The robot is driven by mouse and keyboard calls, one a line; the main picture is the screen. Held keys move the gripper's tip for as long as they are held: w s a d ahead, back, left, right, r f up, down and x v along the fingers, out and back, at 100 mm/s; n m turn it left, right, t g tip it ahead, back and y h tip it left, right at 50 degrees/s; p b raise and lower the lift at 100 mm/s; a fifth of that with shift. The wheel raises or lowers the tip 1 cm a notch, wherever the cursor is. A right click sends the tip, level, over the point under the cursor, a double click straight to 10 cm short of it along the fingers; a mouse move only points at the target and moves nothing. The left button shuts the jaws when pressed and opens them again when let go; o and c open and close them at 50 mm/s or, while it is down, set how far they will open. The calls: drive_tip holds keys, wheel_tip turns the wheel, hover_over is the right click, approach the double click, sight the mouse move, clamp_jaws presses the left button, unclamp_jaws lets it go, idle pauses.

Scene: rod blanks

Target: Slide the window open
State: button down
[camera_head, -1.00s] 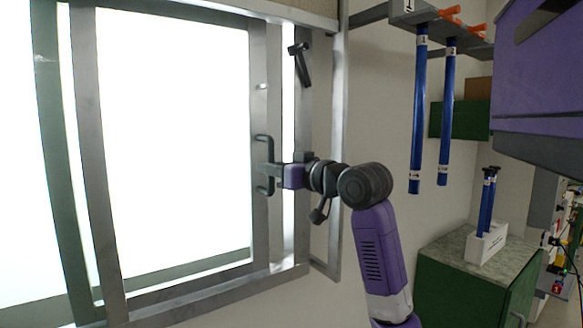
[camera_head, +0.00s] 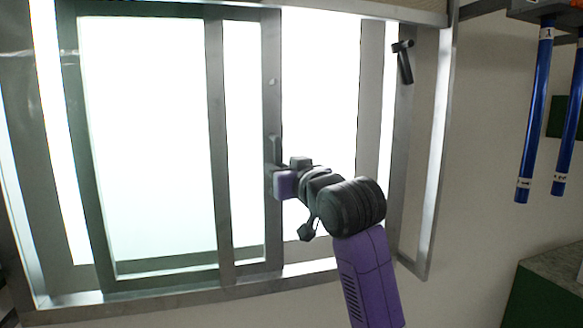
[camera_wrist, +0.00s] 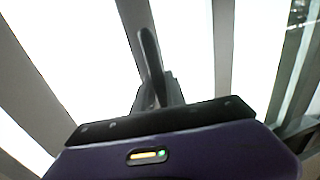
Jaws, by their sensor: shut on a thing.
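The sliding window sash (camera_head: 272,105) has a grey metal edge with a dark upright handle (camera_head: 274,148) on it. My gripper (camera_head: 273,182) is shut on this handle, and my wrist and fingers hide its lower part. In the wrist view the handle (camera_wrist: 150,58) rises between the fingers of my gripper (camera_wrist: 160,98). A wide bright gap stands between the sash edge and the right post of the window frame (camera_head: 372,90), so the window is partly open.
A dark latch (camera_head: 404,62) sits on the frame's right side. Blue rods (camera_head: 537,110) hang from a rack at the upper right. A green cabinet (camera_head: 545,295) with a speckled top stands at the lower right. The wall between is bare.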

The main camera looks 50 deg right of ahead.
drive_tip(key=shift+w+a, duration=0.1)
drive_tip(key=shift+a, duration=0.05)
drive_tip(key=c, duration=1.4)
unclamp_jaws()
drive_tip(key=shift+o, duration=0.2)
drive_tip(key=b+v, duration=0.1)
drive_tip(key=v, duration=0.6)
drive_tip(key=shift+s, duration=0.4)
drive_tip(key=shift+a, duration=0.1)
